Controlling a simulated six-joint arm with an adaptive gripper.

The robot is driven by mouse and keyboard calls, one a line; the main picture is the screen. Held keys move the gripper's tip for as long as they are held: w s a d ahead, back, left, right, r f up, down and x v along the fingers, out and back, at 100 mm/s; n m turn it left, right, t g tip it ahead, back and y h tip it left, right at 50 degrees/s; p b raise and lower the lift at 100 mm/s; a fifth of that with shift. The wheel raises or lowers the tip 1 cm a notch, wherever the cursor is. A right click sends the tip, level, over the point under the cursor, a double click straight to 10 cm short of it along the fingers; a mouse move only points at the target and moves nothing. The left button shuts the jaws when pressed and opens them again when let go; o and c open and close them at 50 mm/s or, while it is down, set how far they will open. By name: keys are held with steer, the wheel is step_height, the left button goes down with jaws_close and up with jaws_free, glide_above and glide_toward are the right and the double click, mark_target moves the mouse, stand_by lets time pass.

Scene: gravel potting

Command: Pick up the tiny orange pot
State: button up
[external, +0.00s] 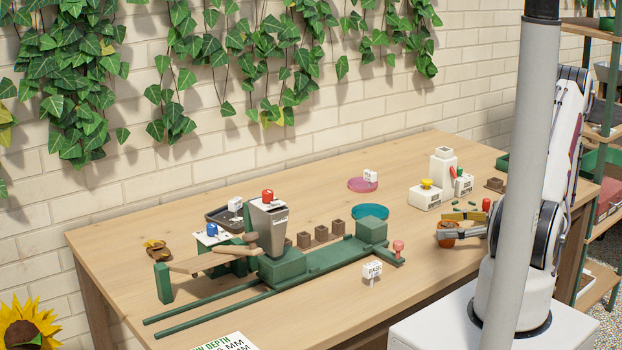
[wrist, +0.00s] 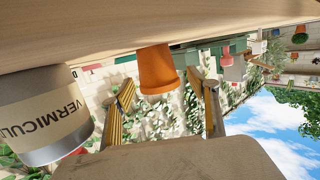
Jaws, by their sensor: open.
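The tiny orange pot (external: 446,240) stands on the wooden table, toward its right side. In the wrist view, which is upside down, the orange pot (wrist: 157,70) shows between and slightly ahead of my open fingers. My gripper (external: 450,227) is low over the table, reaching left toward the pot, with one finger partly in front of it in the external view. In the wrist view my gripper (wrist: 164,88) has a gap on both sides of the pot, and no contact is visible.
A Vermiculite container (wrist: 42,112) stands close beside my gripper. A green rail fixture (external: 320,258) with a hopper (external: 268,228) fills the table's left and middle. A pink stamp-like knob (external: 398,246) is left of the pot.

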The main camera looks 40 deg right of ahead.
mark_target(449, 225)
steer(key=shift+w+a, duration=0.1)
stand_by(0.4)
steer(key=c, duration=1.3)
steer(key=shift+o, duration=0.2)
steer(key=shift+r, duration=4.95)
